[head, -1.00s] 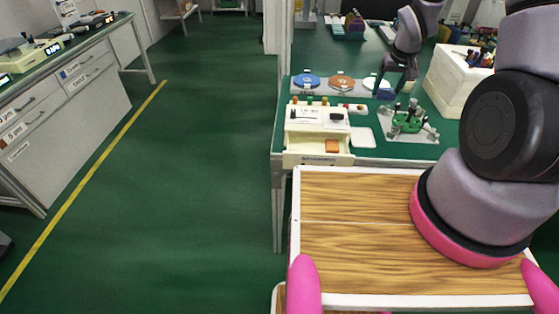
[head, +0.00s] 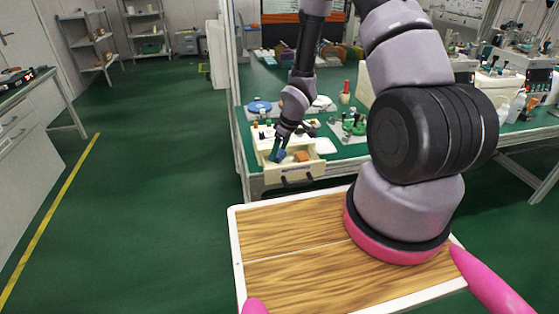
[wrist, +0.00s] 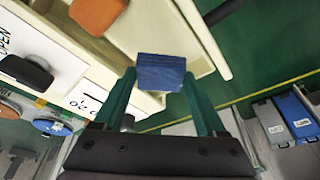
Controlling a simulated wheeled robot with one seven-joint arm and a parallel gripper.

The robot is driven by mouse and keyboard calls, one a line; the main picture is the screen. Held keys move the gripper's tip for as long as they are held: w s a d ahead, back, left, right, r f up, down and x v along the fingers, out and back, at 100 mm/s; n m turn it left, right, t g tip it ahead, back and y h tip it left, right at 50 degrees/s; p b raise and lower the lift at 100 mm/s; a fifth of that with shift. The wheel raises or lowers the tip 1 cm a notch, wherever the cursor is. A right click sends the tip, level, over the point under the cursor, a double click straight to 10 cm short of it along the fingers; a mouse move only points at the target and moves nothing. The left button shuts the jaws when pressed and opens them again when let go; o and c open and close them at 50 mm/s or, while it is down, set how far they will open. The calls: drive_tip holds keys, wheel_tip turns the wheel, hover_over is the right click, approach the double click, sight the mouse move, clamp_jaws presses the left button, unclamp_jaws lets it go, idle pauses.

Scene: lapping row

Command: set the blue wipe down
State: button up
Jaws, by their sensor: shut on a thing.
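The blue wipe (wrist: 161,73) is a small folded blue block held between the two green fingers of my gripper (wrist: 160,84). In the head view the wipe (head: 281,155) is small and partly hidden by my gripper (head: 278,150), which points down over the open cream drawer (head: 284,174). In the wrist view the wipe is over the drawer's pale interior (wrist: 150,32). I cannot tell whether it touches the drawer floor. An orange-brown block (wrist: 97,14) lies in the drawer beside the wipe, and it also shows in the head view (head: 302,156).
The drawer belongs to a cream unit with a black knob (wrist: 27,72) on the green-topped bench. My wood-topped base is in front. Green floor (head: 150,190) is clear to the left.

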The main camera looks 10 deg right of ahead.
sight(281, 154)
drive_tip(key=shift+f, duration=1.95)
drive_tip(key=o, duration=1)
drive_tip(key=shift+f, duration=0.1)
drive_tip(key=shift+o, duration=0.2)
